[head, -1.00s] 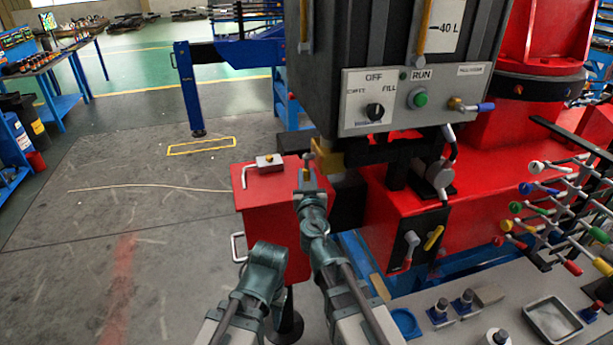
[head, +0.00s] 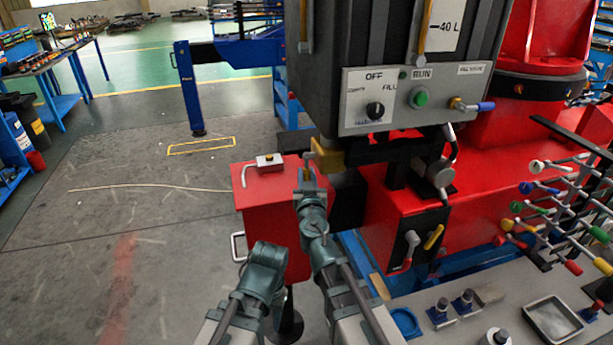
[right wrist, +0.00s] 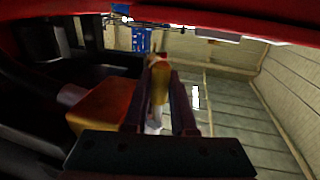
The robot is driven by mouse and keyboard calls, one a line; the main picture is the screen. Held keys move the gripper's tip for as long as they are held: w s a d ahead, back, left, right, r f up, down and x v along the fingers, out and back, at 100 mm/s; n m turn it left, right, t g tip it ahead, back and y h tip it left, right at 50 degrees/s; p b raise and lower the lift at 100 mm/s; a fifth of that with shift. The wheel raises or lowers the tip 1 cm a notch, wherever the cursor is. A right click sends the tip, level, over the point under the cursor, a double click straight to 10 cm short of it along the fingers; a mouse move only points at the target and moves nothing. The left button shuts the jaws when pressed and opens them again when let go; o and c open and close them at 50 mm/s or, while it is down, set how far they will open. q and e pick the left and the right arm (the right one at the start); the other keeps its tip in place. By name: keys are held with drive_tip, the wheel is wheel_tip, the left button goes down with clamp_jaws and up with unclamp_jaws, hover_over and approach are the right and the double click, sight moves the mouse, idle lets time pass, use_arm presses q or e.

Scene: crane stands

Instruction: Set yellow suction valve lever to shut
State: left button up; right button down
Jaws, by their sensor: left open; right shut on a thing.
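The yellow lever (right wrist: 159,85) stands between the two fingers of my right gripper (right wrist: 158,92) in the right wrist view, and the fingers are shut on it. The yellow-brass valve body (right wrist: 100,108) is just left of the fingers there. In the head view this valve body (head: 328,156) sits under the grey tank, and my right gripper (head: 308,178) is just below and left of it. The lever is mostly hidden by the gripper there. My left gripper (head: 268,256) is low and to the left, empty and open, with its fingertips hard to make out.
The grey tank (head: 400,65) with its switch panel is directly above. A red box (head: 275,215) stands behind my arms. Another yellow lever (head: 433,238) is on the red cabinet, and several coloured levers (head: 560,195) are at the right.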

drive_tip(key=shift+w+a+f+m+t+b, duration=0.1)
drive_tip(key=shift+w+t+b, duration=0.25)
drive_tip(key=shift+b, duration=0.5)
drive_tip(key=shift+w+d+f+m+t+b, duration=0.15)
drive_tip(key=shift+t+b, duration=0.35)
drive_tip(key=shift+b, duration=0.4)
drive_tip(key=shift+w+a+r+m+t+b, duration=0.2)
drive_tip(key=shift+t+b, duration=0.25)
drive_tip(key=shift+b, duration=0.4)
drive_tip(key=shift+w+t+b, duration=0.25)
drive_tip(key=shift+t+b, duration=0.15)
drive_tip(key=shift+b, duration=0.35)
drive_tip(key=shift+r+t, duration=0.25)
drive_tip(key=shift+t, duration=0.05)
drive_tip(key=c, duration=0.7)
unclamp_jaws()
drive_tip(key=shift+c, duration=0.2)
